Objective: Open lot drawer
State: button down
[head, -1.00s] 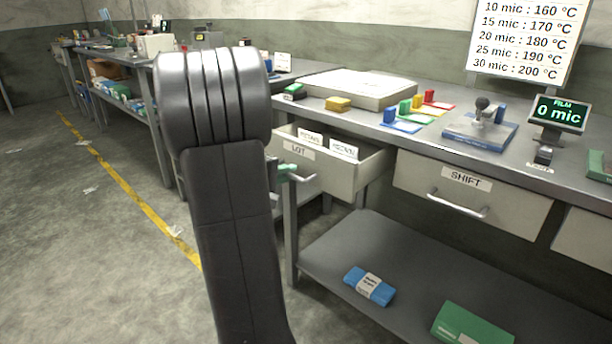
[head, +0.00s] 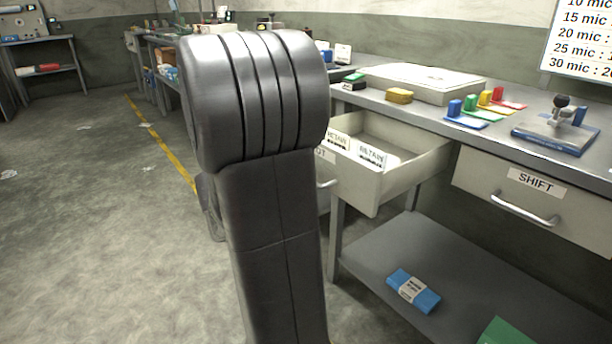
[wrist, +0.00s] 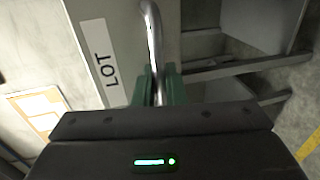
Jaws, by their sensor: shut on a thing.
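The lot drawer (head: 412,180) stands pulled out from under the bench, with two cards marked RETAIN inside. In the head view my arm hides part of its front and label. The wrist view shows the LOT label (wrist: 102,55) and the curved metal handle (wrist: 153,40). My gripper (wrist: 159,88) has its green fingers shut on the handle, one on each side. In the head view the gripper is hidden behind my arm, while the handle's end (head: 327,184) shows beside it.
The shut SHIFT drawer (head: 530,205) is to the right. A lower shelf (head: 385,255) holds a blue packet (head: 414,290) and a green one. The bench top (head: 430,115) carries colored blocks and a press-like device (head: 558,128). Open floor lies to the left.

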jog(key=c, duration=1.6)
grip_release()
jog(key=p+v, duration=0.3)
jog(key=v, duration=1)
jog(key=shift+s+a, duration=0.2)
jog(key=shift+a, duration=0.15)
jog(key=b+x, duration=0.3)
jog(key=x, duration=1.1)
jog(key=shift+r, duration=0.1)
jog(key=shift+s, duration=0.15)
